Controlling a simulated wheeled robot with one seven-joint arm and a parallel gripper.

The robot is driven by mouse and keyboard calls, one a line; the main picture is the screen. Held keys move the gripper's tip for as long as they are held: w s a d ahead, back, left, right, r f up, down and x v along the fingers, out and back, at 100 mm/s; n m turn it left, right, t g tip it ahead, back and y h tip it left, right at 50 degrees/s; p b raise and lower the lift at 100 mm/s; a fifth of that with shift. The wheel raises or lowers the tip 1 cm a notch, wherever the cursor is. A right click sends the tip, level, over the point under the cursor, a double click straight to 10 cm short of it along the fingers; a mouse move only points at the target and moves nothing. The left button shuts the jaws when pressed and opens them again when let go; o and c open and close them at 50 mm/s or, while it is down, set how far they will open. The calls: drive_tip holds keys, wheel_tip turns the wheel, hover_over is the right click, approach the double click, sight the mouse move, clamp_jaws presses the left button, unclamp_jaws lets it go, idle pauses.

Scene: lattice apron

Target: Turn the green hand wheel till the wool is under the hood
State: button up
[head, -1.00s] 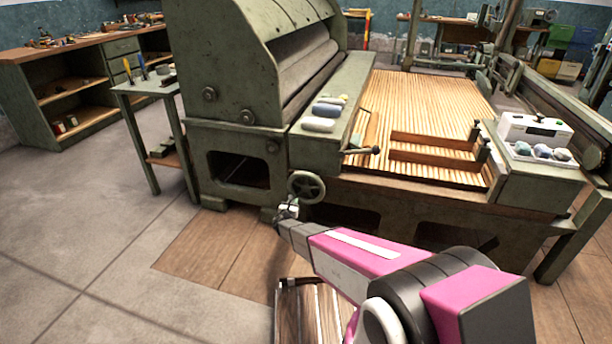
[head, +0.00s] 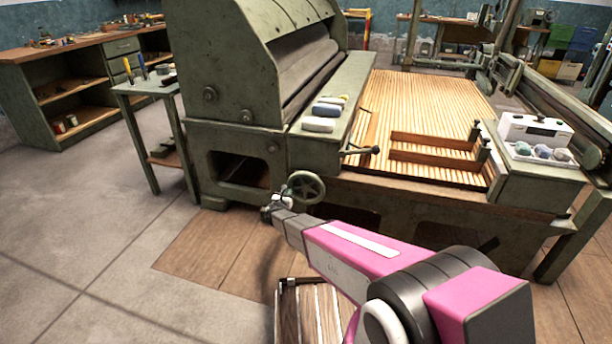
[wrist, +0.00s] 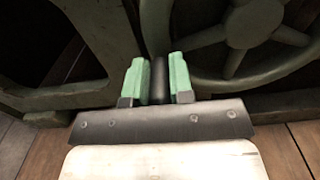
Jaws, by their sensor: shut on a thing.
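The green hand wheel (head: 306,187) is on the front of the green machine, below its ledge; its spoked rim also shows in the wrist view (wrist: 245,70). My gripper (head: 277,204) is at the wheel's lower left. In the wrist view its green-padded fingers (wrist: 159,82) are shut on a dark upright handle (wrist: 159,70) beside the rim. The handle's join to the wheel is hidden. The hood (head: 235,70) is the curved green housing over a grey roller. The slatted apron (head: 430,100) runs to its right. I cannot make out wool on the slats.
Brown wooden rails (head: 435,157) lie across the apron's front. Several pads (head: 325,110) sit on the ledge. A white box (head: 535,129) and a tray of balls (head: 540,152) stand at right. A small side table (head: 148,88) stands left; the floor there is clear.

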sight(289, 182)
drive_tip(key=shift+a+r, duration=0.1)
drive_tip(key=shift+r, duration=0.5)
drive_tip(key=r, duration=0.3)
drive_tip(key=shift+s+d+r, duration=0.1)
drive_tip(key=shift+d+r, duration=0.05)
drive_tip(key=shift+d, duration=0.1)
drive_tip(key=o, duration=0.8)
drive_tip(key=v, duration=0.8)
